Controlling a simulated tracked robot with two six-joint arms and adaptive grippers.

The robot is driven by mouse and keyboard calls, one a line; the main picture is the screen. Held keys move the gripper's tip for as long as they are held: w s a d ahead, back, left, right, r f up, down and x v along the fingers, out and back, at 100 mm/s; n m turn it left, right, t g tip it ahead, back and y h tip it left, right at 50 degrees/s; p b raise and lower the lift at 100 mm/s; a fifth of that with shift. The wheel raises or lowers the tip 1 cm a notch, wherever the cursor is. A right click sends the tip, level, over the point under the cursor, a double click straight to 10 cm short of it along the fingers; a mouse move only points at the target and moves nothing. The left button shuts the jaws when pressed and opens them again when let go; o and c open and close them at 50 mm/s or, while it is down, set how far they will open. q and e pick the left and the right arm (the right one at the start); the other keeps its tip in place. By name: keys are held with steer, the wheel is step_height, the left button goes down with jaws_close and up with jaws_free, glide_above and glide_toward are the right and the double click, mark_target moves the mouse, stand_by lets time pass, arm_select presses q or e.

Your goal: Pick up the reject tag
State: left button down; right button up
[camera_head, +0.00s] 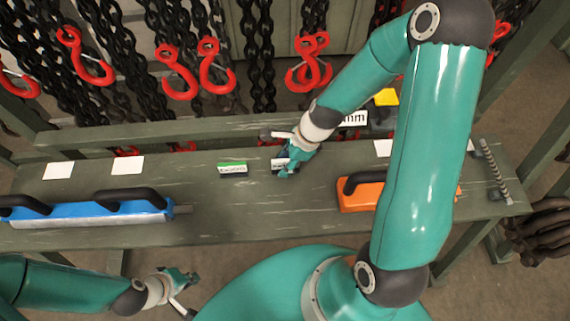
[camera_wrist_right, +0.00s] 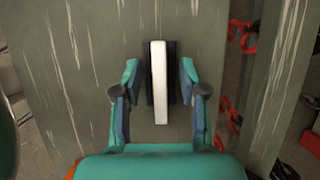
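A small black tag with a white top strip (camera_wrist_right: 159,85) lies between the fingers of my right gripper (camera_wrist_right: 160,78) in the right wrist view, with a gap on both sides. In the head view this tag (camera_head: 277,163) is partly hidden by my right gripper (camera_head: 287,168), which is over the bench. Its lettering cannot be read, so I cannot tell for sure that it is the reject tag. A similar tag with a green top (camera_head: 233,168) lies to its left. My left gripper (camera_head: 187,290) is in front of the bench, away from the tags, apparently empty.
The green bench (camera_head: 230,205) carries a blue tool with black handles (camera_head: 90,212), an orange tool (camera_head: 358,198) and white cards (camera_head: 58,170). A yellow piece (camera_head: 386,97) is behind my right arm. Chains with red hooks (camera_head: 180,75) hang behind the bench.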

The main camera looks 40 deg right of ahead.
jaws_close()
